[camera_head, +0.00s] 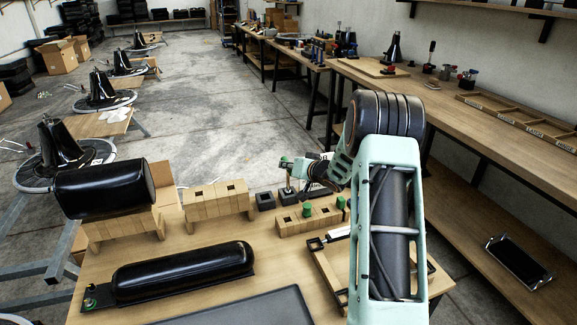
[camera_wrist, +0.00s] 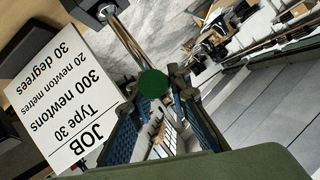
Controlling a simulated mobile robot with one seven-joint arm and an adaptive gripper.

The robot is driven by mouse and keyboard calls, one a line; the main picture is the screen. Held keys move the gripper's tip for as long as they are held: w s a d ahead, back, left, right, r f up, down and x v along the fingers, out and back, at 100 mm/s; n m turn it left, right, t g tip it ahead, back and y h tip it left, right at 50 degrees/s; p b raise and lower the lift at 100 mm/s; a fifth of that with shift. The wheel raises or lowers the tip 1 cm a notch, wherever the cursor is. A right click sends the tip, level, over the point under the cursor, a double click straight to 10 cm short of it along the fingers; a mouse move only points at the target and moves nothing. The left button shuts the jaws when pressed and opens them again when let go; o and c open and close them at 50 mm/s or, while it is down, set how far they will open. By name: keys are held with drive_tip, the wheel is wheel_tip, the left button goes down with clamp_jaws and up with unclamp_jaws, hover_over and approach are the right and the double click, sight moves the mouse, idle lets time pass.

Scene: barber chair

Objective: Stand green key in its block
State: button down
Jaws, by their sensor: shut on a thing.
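The green key shows in the head view as a green top (camera_head: 285,162) with a thin shaft running down toward a small dark block (camera_head: 288,198). My gripper (camera_head: 303,170) is shut on the key, above the table. In the wrist view the key's round green end (camera_wrist: 152,83) shows between the fingers (camera_wrist: 155,125), and a long shaft runs to the upper left. Its far end is near a dark block with a pale ring (camera_wrist: 106,11). I cannot tell whether the tip is in the block or only above it. A second dark block (camera_head: 265,201) stands to the left.
A wooden block with holes (camera_head: 290,227) and green pegs (camera_head: 340,202) stands close in front. Further left are another wooden block (camera_head: 216,200) and black cushions (camera_head: 185,270). A white job card (camera_wrist: 75,95) is close beside my gripper. A workbench (camera_head: 460,110) runs along the right.

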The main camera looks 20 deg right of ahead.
drive_tip(key=shift+f, duration=0.55)
drive_tip(key=c, duration=1.7)
unclamp_jaws()
drive_tip(key=shift+c, duration=0.2)
drive_tip(key=shift+f, duration=0.1)
drive_tip(key=shift+s, duration=0.15)
